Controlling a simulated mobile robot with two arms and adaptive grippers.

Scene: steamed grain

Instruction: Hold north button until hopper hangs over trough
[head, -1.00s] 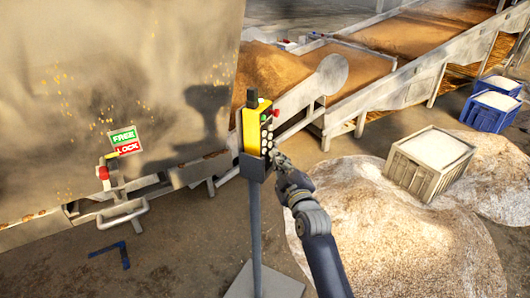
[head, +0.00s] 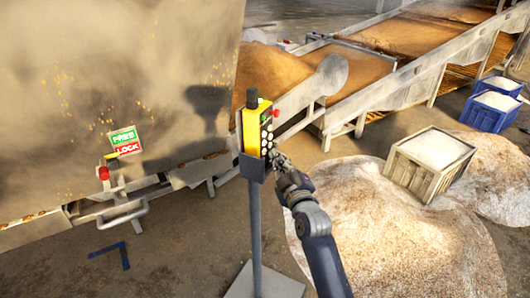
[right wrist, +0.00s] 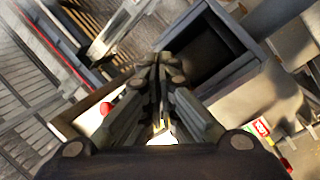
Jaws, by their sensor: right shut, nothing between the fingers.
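A yellow button box (head: 252,130) with a column of pale round buttons and a red knob stands on a grey post. My right gripper (head: 274,158) is shut with its fingertips at the lower part of the button column. I cannot tell whether they press a button, or which button is north. In the right wrist view the closed fingers (right wrist: 158,85) hide what lies at their tips. The hopper is the big metal body (head: 120,70) at the left, beside the grain-filled trough (head: 355,65) rather than clearly over it. My left gripper is out of view.
A green and red FREE/LOCK sign (head: 124,142) and a red-knobbed lever (head: 104,173) are at the hopper. A grey crate (head: 432,165) stands on a pale grain heap (head: 390,240) at the right. Blue crates (head: 490,112) stand farther back.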

